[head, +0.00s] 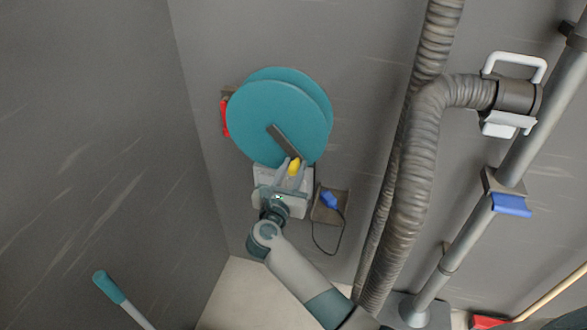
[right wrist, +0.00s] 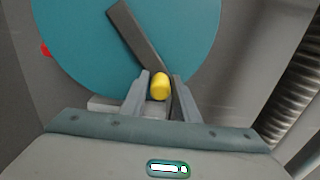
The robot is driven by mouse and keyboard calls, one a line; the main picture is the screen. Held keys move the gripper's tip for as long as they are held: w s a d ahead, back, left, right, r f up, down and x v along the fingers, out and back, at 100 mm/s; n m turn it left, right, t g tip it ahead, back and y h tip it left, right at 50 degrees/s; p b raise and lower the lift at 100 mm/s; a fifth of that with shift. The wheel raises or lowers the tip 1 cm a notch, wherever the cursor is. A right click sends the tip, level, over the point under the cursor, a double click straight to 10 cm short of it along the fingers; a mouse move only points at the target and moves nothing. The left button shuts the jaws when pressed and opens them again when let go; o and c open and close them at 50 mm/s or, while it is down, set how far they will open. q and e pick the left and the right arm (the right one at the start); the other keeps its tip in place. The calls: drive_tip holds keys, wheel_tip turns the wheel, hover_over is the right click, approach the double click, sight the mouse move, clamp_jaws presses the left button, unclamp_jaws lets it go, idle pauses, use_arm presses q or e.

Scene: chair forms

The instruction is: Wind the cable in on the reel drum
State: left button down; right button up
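The reel drum (head: 265,110) is a large teal disc pair on the grey wall; it also fills the top of the right wrist view (right wrist: 80,50). Its dark crank arm (head: 284,140) slants down to the right and ends in a yellow knob (head: 294,167). My right gripper (right wrist: 161,90) has one finger on each side of the yellow knob (right wrist: 160,87), close against it. A blue plug (head: 328,199) sits at a small brown plate right of the gripper. A thin dark cable (head: 341,240) hangs from it in a loop. My left gripper is not in view.
A thick ribbed grey hose (head: 408,190) runs down the wall right of the reel. A teal-tipped pole (head: 110,288) stands lower left.

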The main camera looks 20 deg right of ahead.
drive_tip(key=shift+r, duration=0.1)
drive_tip(key=d+r+p, duration=0.1)
drive_tip(key=s+r+p, duration=0.1)
drive_tip(key=r+p, duration=0.1)
drive_tip(key=shift+s+d, duration=0.1)
drive_tip(key=shift+d, duration=0.3)
drive_tip(key=shift+s+d+r+p, duration=0.2)
drive_tip(key=shift+d+r+p, duration=0.1)
drive_tip(key=shift+p, duration=0.1)
drive_tip(key=r+p, duration=0.2)
drive_tip(key=r, duration=0.1)
drive_tip(key=d+r+p, duration=0.1)
drive_tip(key=p, duration=0.1)
drive_tip(key=shift+s+r, duration=0.2)
drive_tip(key=shift+s, duration=0.2)
